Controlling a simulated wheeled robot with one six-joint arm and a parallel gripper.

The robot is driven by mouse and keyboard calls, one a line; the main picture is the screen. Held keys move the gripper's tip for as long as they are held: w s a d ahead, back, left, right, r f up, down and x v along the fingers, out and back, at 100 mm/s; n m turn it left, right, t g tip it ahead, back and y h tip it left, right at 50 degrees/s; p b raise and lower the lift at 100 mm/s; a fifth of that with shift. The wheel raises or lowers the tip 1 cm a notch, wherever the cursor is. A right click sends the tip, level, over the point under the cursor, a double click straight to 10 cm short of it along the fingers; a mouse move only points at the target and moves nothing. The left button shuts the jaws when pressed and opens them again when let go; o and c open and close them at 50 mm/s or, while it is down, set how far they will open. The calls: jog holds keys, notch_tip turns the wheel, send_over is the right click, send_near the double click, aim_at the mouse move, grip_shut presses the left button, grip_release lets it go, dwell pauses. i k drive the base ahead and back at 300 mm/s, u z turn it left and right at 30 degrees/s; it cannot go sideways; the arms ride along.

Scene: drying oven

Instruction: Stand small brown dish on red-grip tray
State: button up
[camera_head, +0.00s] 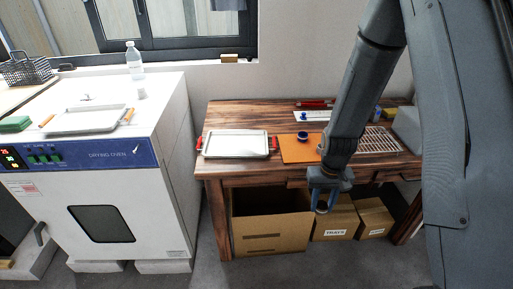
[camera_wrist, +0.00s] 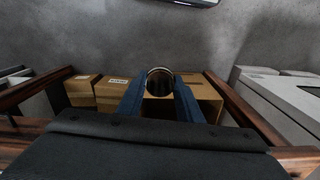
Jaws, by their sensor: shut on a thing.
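The red-grip tray (camera_head: 236,155) is a pale, shallow tray with red handles, lying flat at the left of the wooden table. It looks empty. My gripper (camera_head: 323,206) hangs in front of the table's front edge, right of the tray and below the tabletop's level in the picture. In the wrist view my gripper (camera_wrist: 160,90) is shut on the small brown dish (camera_wrist: 160,72), a round thing with a thin light-brown rim and dark inside, between the blue fingertips. In the head view the dish is mostly hidden by the fingers.
An orange mat (camera_head: 298,151) and a wire rack (camera_head: 377,140) lie on the table right of the tray. Cardboard boxes (camera_head: 272,232) stand beneath. The drying oven (camera_head: 100,205) stands left, bearing an orange-grip tray (camera_head: 85,121) and a bottle (camera_head: 134,62).

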aim_at(236, 145)
jog(key=z, duration=1.6)
jog(key=k, duration=0.95)
jog(key=u, duration=1.6)
jog(key=i, duration=0.15)
jog(key=u, duration=0.2)
